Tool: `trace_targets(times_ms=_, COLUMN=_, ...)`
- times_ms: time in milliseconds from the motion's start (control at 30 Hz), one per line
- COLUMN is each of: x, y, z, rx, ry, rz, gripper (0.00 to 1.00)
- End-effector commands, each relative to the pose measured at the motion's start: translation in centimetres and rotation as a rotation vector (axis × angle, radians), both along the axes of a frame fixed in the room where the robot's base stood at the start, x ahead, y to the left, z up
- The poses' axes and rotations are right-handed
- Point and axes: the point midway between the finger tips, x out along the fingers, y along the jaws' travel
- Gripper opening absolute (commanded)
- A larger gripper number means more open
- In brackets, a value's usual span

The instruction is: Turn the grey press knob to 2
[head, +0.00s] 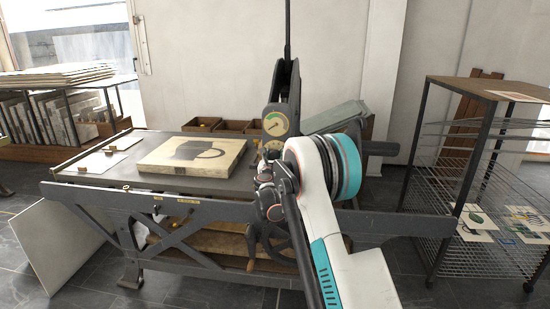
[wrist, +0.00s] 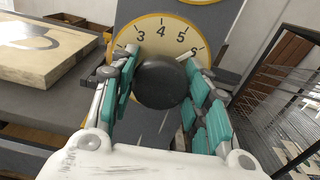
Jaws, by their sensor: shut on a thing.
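The grey press knob (wrist: 163,84) is a dark round knob in the middle of the wrist view. The lower numbers, including 2, are hidden behind the knob and fingers. My gripper (wrist: 163,60) is shut on the knob, with one teal-padded finger on each side. A short pale mark shows at the knob's upper right, near the 6; I cannot tell if it is the pointer. In the head view my arm hides the knob.
The press bed (head: 215,185) carries a pale litho stone (head: 194,157) to the left. A round gauge (head: 275,124) sits above my gripper on the press. A wire drying rack (head: 480,150) stands at right. Wooden boxes (head: 240,127) line the back.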

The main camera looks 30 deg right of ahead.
Motion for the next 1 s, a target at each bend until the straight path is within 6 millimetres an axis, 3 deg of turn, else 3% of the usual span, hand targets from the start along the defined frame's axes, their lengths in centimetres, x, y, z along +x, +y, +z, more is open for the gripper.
trace_targets(times_ms=1000, x=0.01, y=0.04, z=0.01, rx=-0.741, ry=0.501, rz=0.001, gripper=0.19)
